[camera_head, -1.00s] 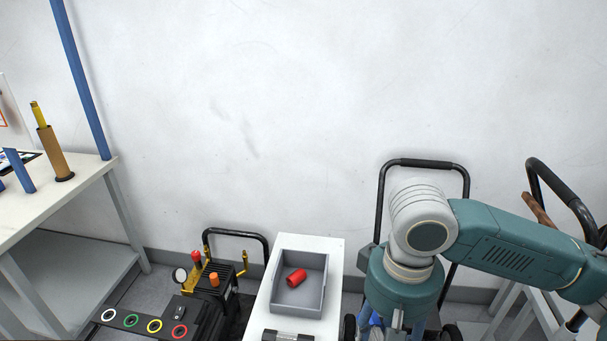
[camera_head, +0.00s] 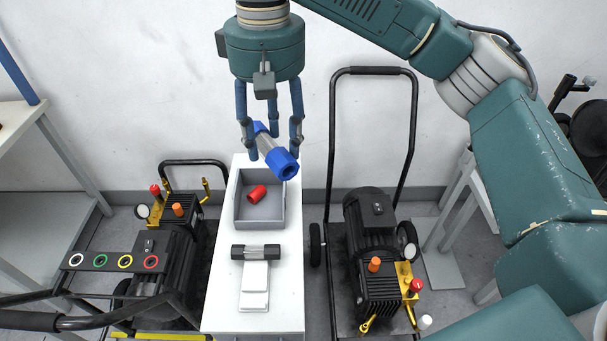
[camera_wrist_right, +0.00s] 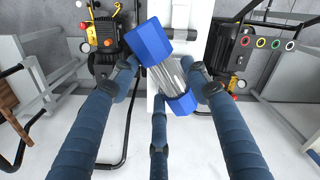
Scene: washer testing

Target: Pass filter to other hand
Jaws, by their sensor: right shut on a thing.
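A filter with blue end caps and a clear ribbed middle (camera_head: 268,146) is held tilted in the air above the grey bin. My right gripper (camera_head: 270,142) comes down from the top of the head view, and its blue fingers are shut on the filter. In the right wrist view the filter's blue cap (camera_wrist_right: 149,42) shows between the fingers (camera_wrist_right: 168,82), and the filter lies slantwise. My left gripper is in neither view.
Black compressors with tall handles (camera_head: 372,255) stand on both sides. A row of coloured rings (camera_head: 112,261) is at the left.

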